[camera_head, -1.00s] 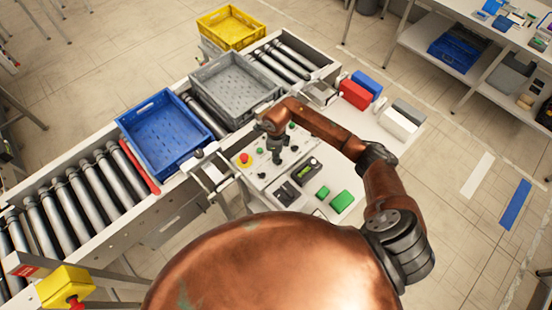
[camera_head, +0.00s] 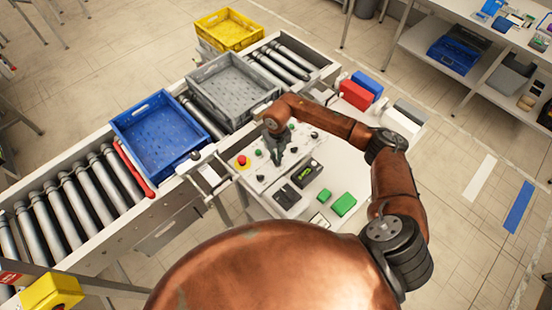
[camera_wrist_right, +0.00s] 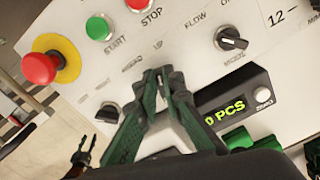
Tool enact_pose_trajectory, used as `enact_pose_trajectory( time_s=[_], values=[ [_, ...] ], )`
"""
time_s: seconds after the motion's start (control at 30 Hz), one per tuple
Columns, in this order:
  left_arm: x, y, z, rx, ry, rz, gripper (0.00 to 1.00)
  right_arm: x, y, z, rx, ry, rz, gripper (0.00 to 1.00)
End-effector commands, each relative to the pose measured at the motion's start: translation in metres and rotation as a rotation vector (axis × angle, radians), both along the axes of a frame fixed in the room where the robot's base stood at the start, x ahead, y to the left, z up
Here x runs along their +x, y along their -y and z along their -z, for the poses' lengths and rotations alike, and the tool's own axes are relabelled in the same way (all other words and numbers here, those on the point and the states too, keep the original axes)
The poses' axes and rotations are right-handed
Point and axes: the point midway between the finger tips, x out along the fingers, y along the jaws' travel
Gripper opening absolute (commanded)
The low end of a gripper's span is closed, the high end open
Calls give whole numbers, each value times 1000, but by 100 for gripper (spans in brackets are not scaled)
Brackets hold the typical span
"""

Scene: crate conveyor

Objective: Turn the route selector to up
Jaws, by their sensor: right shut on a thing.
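The control panel (camera_head: 262,178) stands beside the conveyor, in front of my right arm. My right gripper (camera_head: 277,160) reaches down onto it from above. In the right wrist view the green-lined fingers (camera_wrist_right: 165,76) are closed together at the panel face, between the START button and the counter display. The small dark thing between their tips is mostly hidden; by its place it seems to be the route selector, but its pointer direction cannot be read. A separate black mode knob (camera_wrist_right: 230,40) is to the right, clear of the fingers.
A red emergency stop (camera_wrist_right: 42,67), a green START button (camera_wrist_right: 98,28) and a counter display (camera_wrist_right: 228,112) are close to the fingers. Red and blue boxes are behind the panel.

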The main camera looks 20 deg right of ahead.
Motion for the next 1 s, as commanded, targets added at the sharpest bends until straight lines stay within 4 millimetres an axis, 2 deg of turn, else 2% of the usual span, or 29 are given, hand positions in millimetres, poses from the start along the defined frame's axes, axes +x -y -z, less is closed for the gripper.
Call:
enact_pose_trajectory(
  time_s=[0.2, 0.5, 1.0],
  values=[
    [0, 0, 4, 0, -1, 0, 40, 1, 3, 0, -2, 2, 185, 0],
    [-1, 0, 6, 0, -1, 0, 40, 0, 4, -1, 0, 3, 367, 0],
    [-1, 0, 7, 0, -1, 0, 40, 0, 5, -1, 0, 4, 454, 0]
  ],
)
